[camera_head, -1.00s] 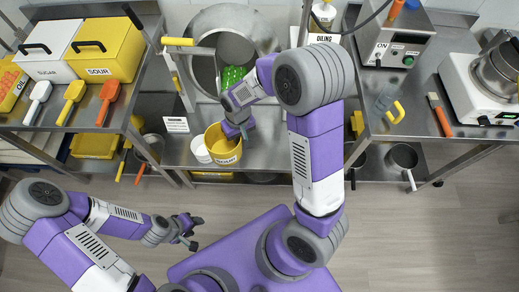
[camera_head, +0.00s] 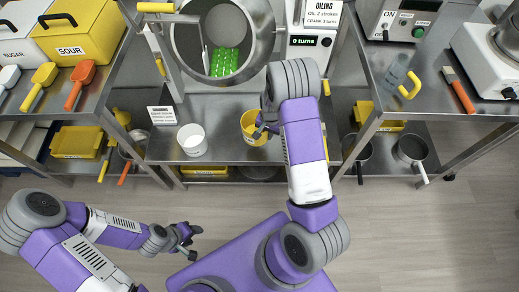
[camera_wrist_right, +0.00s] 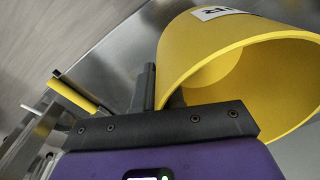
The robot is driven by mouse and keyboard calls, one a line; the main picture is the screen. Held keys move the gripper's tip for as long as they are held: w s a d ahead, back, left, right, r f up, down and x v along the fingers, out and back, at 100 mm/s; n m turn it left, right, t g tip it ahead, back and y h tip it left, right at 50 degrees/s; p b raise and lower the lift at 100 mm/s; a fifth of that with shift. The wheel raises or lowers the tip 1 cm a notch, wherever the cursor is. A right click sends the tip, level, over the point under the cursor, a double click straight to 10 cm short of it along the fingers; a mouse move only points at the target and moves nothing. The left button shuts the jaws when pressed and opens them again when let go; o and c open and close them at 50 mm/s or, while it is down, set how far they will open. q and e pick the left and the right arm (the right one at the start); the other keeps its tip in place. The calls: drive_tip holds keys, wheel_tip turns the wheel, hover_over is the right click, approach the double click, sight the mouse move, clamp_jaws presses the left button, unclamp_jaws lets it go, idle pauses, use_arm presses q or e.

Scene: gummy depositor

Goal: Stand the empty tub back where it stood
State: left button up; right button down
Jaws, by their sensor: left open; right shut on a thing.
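A yellow tub (camera_head: 253,122) is in my right gripper (camera_head: 263,129), above the lower steel shelf in front of the drum. In the right wrist view the tub (camera_wrist_right: 205,50) shows large, with its mouth to the lower right and part of a label ending in R. The visible inside is bare yellow; the deeper part is partly hidden. One dark finger shows beside its wall in that view. I cannot tell whether the tub touches the shelf. My left gripper (camera_head: 187,240) is open and empty over the floor at lower left.
A white tub (camera_head: 192,139) stands on the lower shelf (camera_head: 222,148), left of the yellow tub with a gap between. The steel drum (camera_head: 212,40) holds green pieces. A tag card (camera_head: 162,115) stands at the shelf's left; the oiling unit (camera_head: 307,40) is at right.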

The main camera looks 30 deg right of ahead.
wheel_tip(320, 180, down, 10)
drive_tip(key=b, duration=0.3)
drive_tip(key=shift+r, duration=0.2)
drive_tip(key=shift+f+b, duration=0.15)
drive_tip(key=shift+b, duration=0.15)
drive_tip(key=c, duration=1.2)
unclamp_jaws()
drive_tip(key=shift+c, duration=0.2)
drive_tip(key=shift+r, duration=0.2)
drive_tip(key=r+p, duration=0.1)
drive_tip(key=r, duration=0.3)
drive_tip(key=r+p, duration=0.2)
drive_tip(key=r, duration=0.2)
drive_tip(key=r+p, duration=0.1)
drive_tip(key=r, duration=0.3)
drive_tip(key=shift+s, duration=0.25)
drive_tip(key=shift+a, duration=0.1)
